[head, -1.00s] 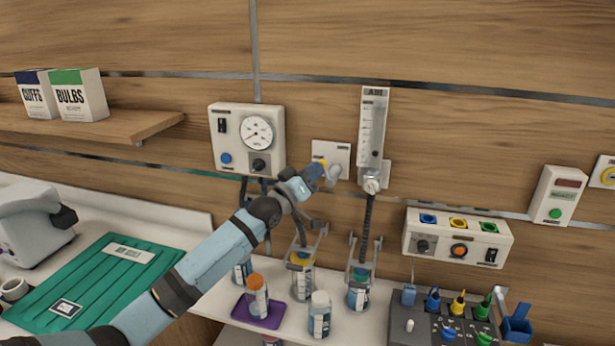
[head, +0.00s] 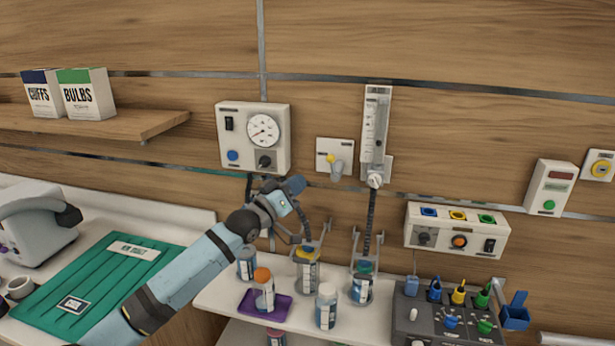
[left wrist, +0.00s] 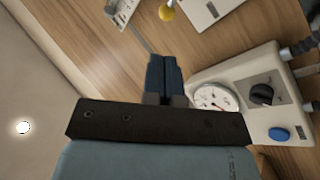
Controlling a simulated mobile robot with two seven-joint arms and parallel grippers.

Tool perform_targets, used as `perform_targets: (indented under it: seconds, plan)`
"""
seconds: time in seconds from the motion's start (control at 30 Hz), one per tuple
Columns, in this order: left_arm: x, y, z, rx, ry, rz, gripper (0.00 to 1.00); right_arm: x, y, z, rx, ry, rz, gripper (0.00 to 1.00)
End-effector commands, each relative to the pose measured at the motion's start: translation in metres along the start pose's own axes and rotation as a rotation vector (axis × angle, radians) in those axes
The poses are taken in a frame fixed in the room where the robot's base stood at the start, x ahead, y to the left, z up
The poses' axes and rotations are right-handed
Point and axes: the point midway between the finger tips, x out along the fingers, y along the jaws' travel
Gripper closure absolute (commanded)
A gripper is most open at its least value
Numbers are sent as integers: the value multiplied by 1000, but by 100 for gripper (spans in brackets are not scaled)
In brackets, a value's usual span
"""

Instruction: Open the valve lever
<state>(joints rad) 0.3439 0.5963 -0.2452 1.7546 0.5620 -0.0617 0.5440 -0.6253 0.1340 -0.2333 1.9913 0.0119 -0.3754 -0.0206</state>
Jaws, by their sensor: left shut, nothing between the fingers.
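The valve is a small white wall plate (head: 347,146) between the gauge panel and the flowmeter. Its lever has a yellow knob (head: 330,158) and stands in front of a grey stub (head: 337,169). The yellow knob also shows at the top of the left wrist view (left wrist: 167,13), with the grey rod beside it. My left gripper (head: 296,185) is below and to the left of the lever, apart from it. Its dark blue fingers (left wrist: 163,75) are together and empty. My right gripper is not in view.
The gauge panel (head: 285,125) is on the wall just above my left gripper. The flowmeter (head: 376,130) is right of the valve. Bottles in wall holders and an orange-capped bottle (head: 264,290) on a purple tray (head: 247,301) stand below. The wall above is bare.

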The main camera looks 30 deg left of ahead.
Motion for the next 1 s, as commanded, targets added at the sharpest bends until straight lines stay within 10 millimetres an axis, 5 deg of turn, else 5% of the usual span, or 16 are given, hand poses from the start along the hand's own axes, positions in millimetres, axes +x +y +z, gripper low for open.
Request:
perform_targets:
  seconds: [0.3,1.0]
  plan:
    - [-49,0,2,1,0,0,100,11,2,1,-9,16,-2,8]
    - [-56,0,4,1,-4,-2,100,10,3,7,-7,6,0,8]
